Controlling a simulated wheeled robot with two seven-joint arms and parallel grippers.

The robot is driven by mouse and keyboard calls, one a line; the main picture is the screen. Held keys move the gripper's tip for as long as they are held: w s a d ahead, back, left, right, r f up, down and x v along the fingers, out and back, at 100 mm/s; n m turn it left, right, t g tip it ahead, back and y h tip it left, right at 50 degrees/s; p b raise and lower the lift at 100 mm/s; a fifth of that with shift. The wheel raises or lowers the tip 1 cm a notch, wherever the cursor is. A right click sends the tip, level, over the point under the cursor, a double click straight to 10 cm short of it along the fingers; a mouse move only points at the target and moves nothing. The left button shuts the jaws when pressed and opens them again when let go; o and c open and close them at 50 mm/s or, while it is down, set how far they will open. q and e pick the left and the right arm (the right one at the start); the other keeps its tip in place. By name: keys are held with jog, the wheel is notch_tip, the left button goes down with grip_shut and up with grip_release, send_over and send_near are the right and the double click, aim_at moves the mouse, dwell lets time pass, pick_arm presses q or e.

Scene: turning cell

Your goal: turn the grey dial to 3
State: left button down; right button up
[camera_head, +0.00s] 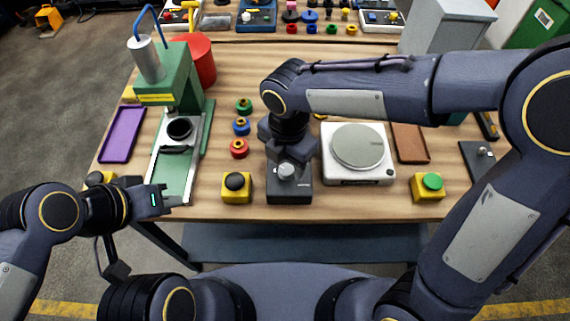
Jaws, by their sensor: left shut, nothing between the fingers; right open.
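The grey dial (287,171) sits on a dark box (290,191) near the front edge of the table. My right gripper (288,160) points down directly over the dial, with its open fingers close to either side of it. Whether the fingers touch the dial cannot be told. The gripper hides the far part of the box, and no numbers or pointer can be read on the dial. My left gripper (180,200) is shut and empty at the front left edge of the table, in front of the green press, well apart from the dial.
A yellow box with a black button (235,182) stands just left of the dial box. A white scale (358,150) stands close on the right, and a yellow box with a green button (432,182) further right. Red, blue and green rings and a green press (185,75) are at left.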

aim_at(286, 172)
jog(key=shift+f, duration=1.2)
jog(key=c, duration=1)
